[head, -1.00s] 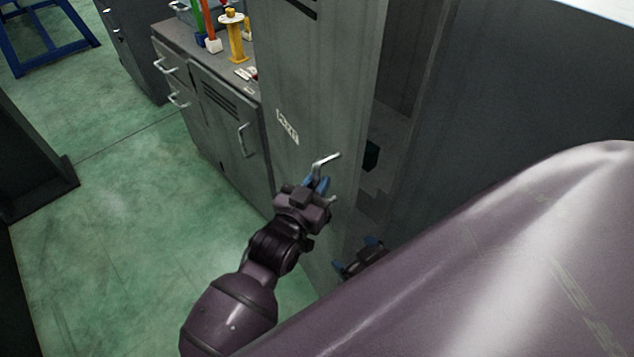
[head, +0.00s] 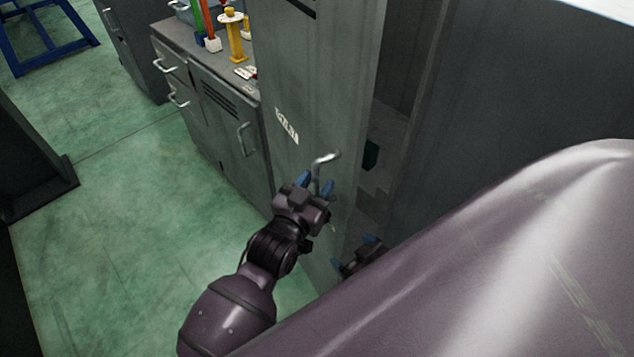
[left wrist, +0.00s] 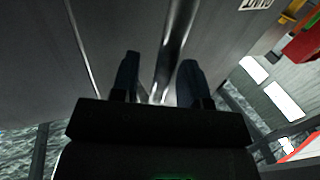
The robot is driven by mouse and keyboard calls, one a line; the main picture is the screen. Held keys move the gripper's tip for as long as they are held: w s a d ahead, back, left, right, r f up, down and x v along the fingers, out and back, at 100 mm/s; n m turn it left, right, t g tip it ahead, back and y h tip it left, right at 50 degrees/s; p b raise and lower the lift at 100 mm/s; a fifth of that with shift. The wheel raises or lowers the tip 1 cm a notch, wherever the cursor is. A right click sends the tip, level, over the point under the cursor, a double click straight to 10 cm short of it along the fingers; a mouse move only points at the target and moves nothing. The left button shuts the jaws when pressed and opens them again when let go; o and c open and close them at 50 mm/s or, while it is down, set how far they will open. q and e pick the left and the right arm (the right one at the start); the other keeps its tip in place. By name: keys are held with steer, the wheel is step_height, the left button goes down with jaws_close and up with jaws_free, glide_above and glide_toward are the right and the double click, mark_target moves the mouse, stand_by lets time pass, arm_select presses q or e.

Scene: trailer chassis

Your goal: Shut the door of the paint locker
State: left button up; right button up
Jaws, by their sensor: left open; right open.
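The paint locker's door (head: 330,90) is a tall grey panel standing ajar, with a dark gap to the locker inside (head: 393,150) along its right edge. A bent metal handle (head: 325,159) sticks out of the door. My left gripper (head: 315,184) is open at the handle, its blue fingertips on either side of the handle's lower part. In the left wrist view the shiny handle bar (left wrist: 177,40) runs between the two open fingers (left wrist: 158,70). Whether they touch it I cannot tell. My right gripper (head: 355,254) is open, low by the door's lower right, partly hidden by my body.
A grey cabinet (head: 225,115) with handles stands left of the door, with a yellow spindle (head: 234,38) and other items on top. A blue frame (head: 45,45) stands at the far left. The green floor (head: 110,220) is clear at left.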

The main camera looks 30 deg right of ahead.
arm_select(q)
steer(key=v, duration=1)
steer(key=shift+s+a, duration=0.1)
steer(key=shift+c, duration=0.4)
